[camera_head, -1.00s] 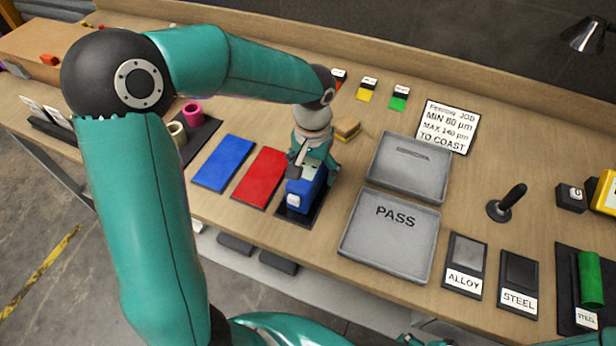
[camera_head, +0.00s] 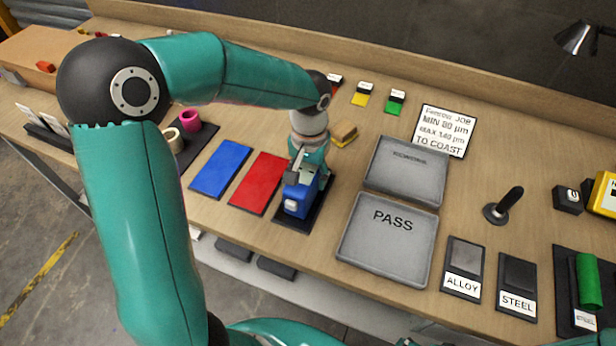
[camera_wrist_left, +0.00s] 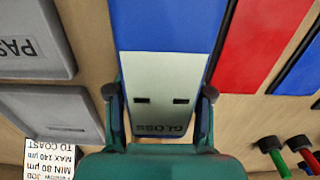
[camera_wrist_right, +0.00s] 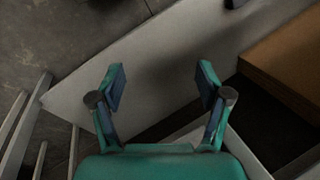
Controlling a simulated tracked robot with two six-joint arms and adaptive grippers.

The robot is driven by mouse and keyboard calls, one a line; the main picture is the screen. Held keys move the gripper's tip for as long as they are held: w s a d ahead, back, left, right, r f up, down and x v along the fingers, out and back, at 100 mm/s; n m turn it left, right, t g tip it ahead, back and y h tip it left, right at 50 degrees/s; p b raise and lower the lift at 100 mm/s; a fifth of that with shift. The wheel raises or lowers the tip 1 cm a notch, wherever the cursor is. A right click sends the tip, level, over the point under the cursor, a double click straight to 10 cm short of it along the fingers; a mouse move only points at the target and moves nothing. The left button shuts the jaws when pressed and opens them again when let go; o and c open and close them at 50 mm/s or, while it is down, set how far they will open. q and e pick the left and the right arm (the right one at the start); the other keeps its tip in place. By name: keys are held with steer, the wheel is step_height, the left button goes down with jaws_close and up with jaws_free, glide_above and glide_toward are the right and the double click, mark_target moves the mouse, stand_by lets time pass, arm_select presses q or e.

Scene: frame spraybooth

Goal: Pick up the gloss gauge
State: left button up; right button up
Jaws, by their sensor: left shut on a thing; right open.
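The gloss gauge (camera_head: 298,196) is a blue block with a pale face, standing over a dark mat (camera_head: 290,221) on the bench. In the left wrist view its pale plate (camera_wrist_left: 165,95) reads GLOSS. My left gripper (camera_head: 309,172) is shut on the gauge, with one finger on each side of it; the left wrist view (camera_wrist_left: 160,108) shows both fingers against its sides. I cannot tell whether the gauge is clear of the mat. My right gripper (camera_wrist_right: 160,88) is open and empty in the right wrist view, away from the gauge.
Red (camera_head: 258,183) and blue (camera_head: 221,169) panels lie left of the gauge. A grey PASS tray (camera_head: 385,262) and a second grey tray (camera_head: 405,185) lie to its right. A yellow-brown block (camera_head: 344,135) sits behind my left gripper. ALLOY (camera_head: 462,283) and STEEL (camera_head: 517,301) plates lie near the front edge.

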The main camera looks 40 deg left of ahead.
arm_select(q)
step_height(320, 180, up, 20)
steer(key=p, duration=0.1)
stand_by(0.5)
steer(key=shift+f, duration=0.15)
stand_by(0.3)
steer(key=shift+f+b, duration=6.65)
steer(key=shift+f, duration=2.35)
